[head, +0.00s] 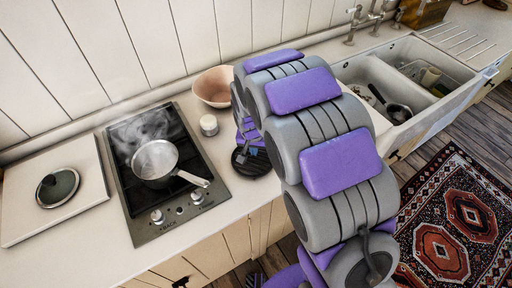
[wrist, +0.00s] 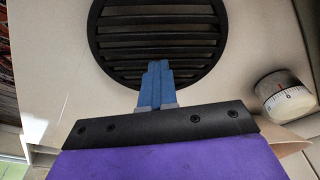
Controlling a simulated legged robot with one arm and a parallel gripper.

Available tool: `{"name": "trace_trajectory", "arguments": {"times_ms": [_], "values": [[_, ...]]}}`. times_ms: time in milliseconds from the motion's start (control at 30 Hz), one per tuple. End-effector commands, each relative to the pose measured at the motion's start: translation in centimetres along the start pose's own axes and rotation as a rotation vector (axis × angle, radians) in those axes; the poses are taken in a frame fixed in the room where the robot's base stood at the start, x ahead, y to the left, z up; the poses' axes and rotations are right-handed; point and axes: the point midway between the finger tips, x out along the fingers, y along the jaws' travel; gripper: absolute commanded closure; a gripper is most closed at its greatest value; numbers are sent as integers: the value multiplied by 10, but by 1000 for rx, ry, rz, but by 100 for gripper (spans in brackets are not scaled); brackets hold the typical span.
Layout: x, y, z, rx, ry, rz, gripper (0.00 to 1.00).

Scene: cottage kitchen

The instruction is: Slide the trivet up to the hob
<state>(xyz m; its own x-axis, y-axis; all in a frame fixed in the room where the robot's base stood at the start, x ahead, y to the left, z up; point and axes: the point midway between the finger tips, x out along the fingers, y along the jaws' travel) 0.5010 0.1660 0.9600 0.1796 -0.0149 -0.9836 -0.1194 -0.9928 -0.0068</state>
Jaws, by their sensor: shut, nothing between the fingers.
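The trivet is a round black slatted disc (wrist: 160,28) on the pale worktop in the wrist view. In the head view a dark part of the trivet (head: 243,166) shows beside my arm, just right of the hob; my arm hides the rest. The hob (head: 140,218) is a dark panel with a steaming pan (head: 156,160) on it. My gripper (wrist: 158,66) has its blue fingers together and empty, their tips overlapping the trivet's slats in the wrist view. I cannot tell whether they touch it. In the head view my arm mostly hides the gripper (head: 250,150).
A white timer (head: 209,125), also in the wrist view (wrist: 284,95), stands between the hob and the trivet, towards the wall. A pink bowl (head: 213,87) is behind it. A board with a lid (head: 58,187) lies left of the hob. A sink (head: 395,85) is at right.

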Motion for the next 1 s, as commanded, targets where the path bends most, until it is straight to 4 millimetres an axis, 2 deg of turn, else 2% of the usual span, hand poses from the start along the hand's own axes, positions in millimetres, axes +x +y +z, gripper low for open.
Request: {"name": "trace_trajectory", "arguments": {"times_ms": [33, 167, 367, 433, 1000], "values": [[10, 6, 16, 1, -48, 23, 100], [-1, 6, 14, 1, -45, 21, 100], [-6, 11, 10, 4, -39, 15, 100], [-8, 12, 14, 3, -38, 14, 100], [-30, 10, 104, -1, -20, 5, 100]]}}
